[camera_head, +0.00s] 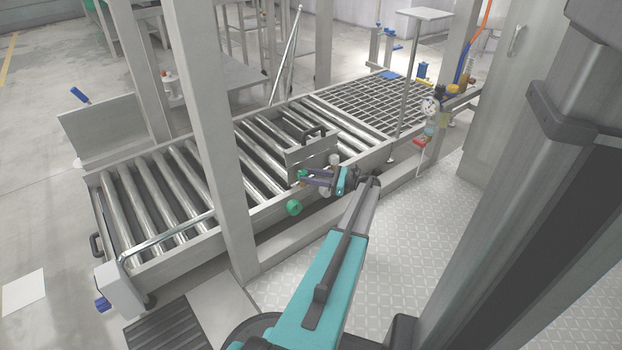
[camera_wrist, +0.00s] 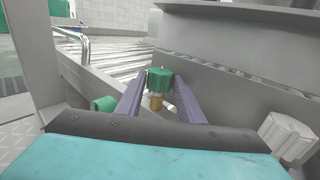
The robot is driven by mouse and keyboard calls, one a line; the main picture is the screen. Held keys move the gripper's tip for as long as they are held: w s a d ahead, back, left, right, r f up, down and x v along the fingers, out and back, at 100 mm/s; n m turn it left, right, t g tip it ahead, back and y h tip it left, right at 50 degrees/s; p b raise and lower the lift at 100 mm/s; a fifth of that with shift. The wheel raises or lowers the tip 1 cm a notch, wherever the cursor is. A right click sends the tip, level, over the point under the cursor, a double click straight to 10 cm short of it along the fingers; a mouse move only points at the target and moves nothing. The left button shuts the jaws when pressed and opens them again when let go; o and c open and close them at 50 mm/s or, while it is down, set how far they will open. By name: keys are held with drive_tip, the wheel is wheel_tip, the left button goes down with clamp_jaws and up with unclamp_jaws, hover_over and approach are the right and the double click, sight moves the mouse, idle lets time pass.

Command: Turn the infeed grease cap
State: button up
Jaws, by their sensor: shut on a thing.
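A green ribbed cap (camera_wrist: 159,79) sits on a brass stem (camera_wrist: 156,102) in the middle of the wrist view. It looks like the grease cap, but I see no label on it. My gripper (camera_wrist: 160,84) has its two purple-grey fingers on either side of this cap, shut on it. In the head view my gripper (camera_head: 313,177) is at the near side rail of the roller conveyor, and its fingers mostly hide the cap there.
A second green knob (camera_head: 294,208) is just below and left of my gripper; it also shows in the wrist view (camera_wrist: 103,104). A pale ribbed knob (camera_wrist: 288,135) is at right in the wrist view. A steel post (camera_head: 215,130) stands left of my arm. A handled plate (camera_head: 312,152) stands behind the gripper.

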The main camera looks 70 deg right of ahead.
drive_tip(key=shift+s, duration=0.15)
drive_tip(key=o, duration=1)
drive_tip(key=shift+o, duration=0.2)
drive_tip(key=s+d+b, duration=0.1)
drive_tip(key=s+b, duration=0.3)
drive_tip(key=s, duration=0.9)
drive_tip(key=shift+s+d+b, duration=0.15)
drive_tip(key=shift+s+b, duration=0.2)
drive_tip(key=shift+b, duration=0.05)
drive_tip(key=shift+c, duration=0.2)
